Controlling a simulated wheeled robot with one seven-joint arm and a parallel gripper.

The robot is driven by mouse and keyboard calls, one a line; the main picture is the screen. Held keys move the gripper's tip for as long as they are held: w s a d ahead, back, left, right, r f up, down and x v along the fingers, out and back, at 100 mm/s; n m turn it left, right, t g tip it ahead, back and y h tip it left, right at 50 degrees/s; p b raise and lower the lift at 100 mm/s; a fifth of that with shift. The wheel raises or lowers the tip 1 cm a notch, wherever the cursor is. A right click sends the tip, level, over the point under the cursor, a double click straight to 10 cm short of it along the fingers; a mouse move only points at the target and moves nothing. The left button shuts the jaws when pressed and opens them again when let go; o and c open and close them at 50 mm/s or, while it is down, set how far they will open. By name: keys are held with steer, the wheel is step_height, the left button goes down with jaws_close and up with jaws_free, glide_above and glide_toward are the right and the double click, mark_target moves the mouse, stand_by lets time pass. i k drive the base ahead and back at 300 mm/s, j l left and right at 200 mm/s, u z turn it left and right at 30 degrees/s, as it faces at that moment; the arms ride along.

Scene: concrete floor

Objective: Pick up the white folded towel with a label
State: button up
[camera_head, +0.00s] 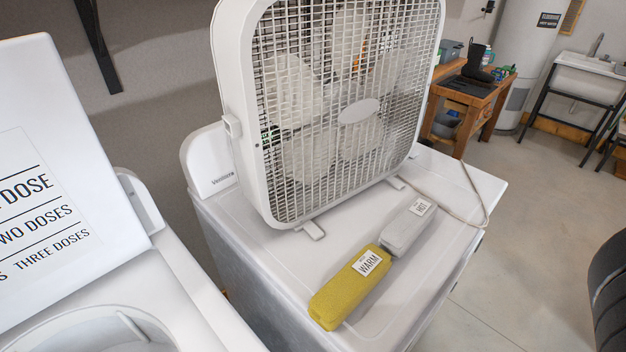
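The white folded towel (406,230) lies on top of the white dryer-like appliance (270,270), in front of the box fan. It has a small white label with dark print near its far end. A yellow folded towel (345,290) with a label reading "WARM" lies end to end with it, on the nearer side. The two are very close; I cannot tell if they touch. My gripper is not in view.
A large white box fan (345,100) stands on the same appliance right behind the towels. A cord (468,190) runs over the appliance's right side. An open washer with a raised lid (60,180) is at left. Open floor (520,230) lies to the right.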

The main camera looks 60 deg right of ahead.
mark_target(398, 237)
steer(key=z, duration=1.25)
steer(key=k, duration=0.15)
steer(key=k+u, duration=0.35)
steer(key=k+j+u, duration=0.1)
steer(key=u, duration=0.25)
steer(key=l+u, duration=0.4)
steer(key=l, duration=0.25)
steer(key=l+u, duration=0.45)
steer(key=l, duration=0.25)
steer(key=k+l, duration=0.1)
steer(key=l, duration=0.95)
steer(key=k+l, duration=0.1)
steer(key=l, duration=2.05)
steer(key=k+l, duration=0.15)
steer(key=l, duration=0.9)
steer(key=j, duration=0.3)
steer(key=i, duration=0.05)
